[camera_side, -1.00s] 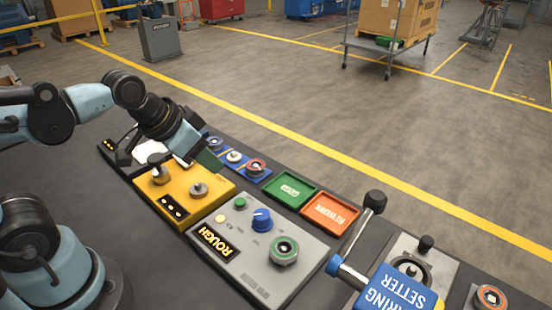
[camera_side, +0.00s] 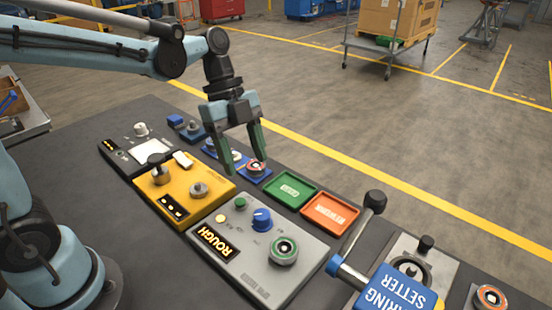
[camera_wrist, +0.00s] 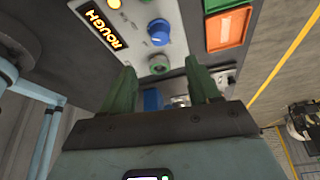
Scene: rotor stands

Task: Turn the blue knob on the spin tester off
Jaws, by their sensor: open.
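The blue knob (camera_side: 262,219) stands on the grey box (camera_side: 235,268) with a lit ROUGH display, at the centre front in the side view. It has a pale pointer mark. It also shows in the wrist view (camera_wrist: 158,32), above the gap between the fingers. My gripper (camera_side: 245,170) is open and empty, with green fingers pointing down. It hangs over the back of the bench by the small blue rack, behind the grey box and apart from the knob. In the wrist view my gripper (camera_wrist: 162,84) shows both fingers apart.
On the grey box are a green button (camera_side: 240,203), a lit lamp (camera_side: 221,218) and a green-ringed rotor (camera_side: 284,250). A yellow box (camera_side: 180,205) stands to its left. Green (camera_side: 290,191) and orange (camera_side: 330,212) trays lie behind. A blue-fronted setter (camera_side: 400,290) with a lever stands right.

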